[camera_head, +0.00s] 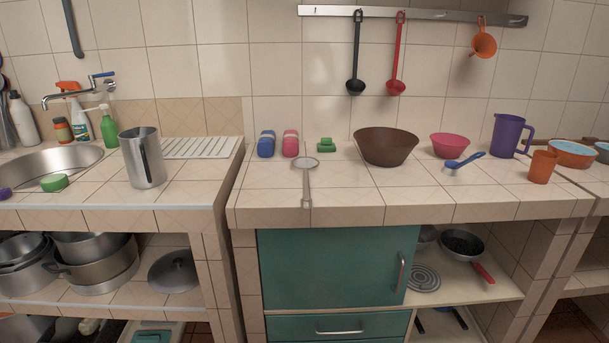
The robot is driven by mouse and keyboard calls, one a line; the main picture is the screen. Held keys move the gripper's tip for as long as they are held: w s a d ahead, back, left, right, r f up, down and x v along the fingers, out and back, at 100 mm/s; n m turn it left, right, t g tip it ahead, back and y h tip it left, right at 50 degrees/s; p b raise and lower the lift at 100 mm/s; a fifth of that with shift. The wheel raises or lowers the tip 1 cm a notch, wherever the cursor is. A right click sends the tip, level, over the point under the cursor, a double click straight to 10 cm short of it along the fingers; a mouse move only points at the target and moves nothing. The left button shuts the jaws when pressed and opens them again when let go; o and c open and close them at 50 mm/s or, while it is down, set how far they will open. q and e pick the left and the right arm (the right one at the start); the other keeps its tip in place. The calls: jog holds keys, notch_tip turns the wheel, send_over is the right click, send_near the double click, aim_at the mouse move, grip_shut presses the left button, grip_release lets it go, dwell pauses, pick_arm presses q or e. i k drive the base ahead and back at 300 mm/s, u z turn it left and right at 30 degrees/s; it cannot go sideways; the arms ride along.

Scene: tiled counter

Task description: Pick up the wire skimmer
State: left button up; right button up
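The wire skimmer (306,180) lies flat on the tiled counter (350,200), left of the middle. Its round mesh head points to the back and its long pale handle runs toward the front edge. The handle's end lies close to that edge. Nothing covers it. Neither my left gripper nor my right gripper shows in the head view.
Behind the skimmer are blue (266,144) and pink (290,143) items and a green block (326,145). A brown bowl (386,148) stands to its right, with a metal pitcher (142,160) on the left counter. The counter around the handle is clear.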

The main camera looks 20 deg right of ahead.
aim_at(306, 162)
jog(key=k, duration=0.15)
jog(key=u, duration=0.55)
jog(key=i, duration=1.15)
jog(key=z, duration=0.75)
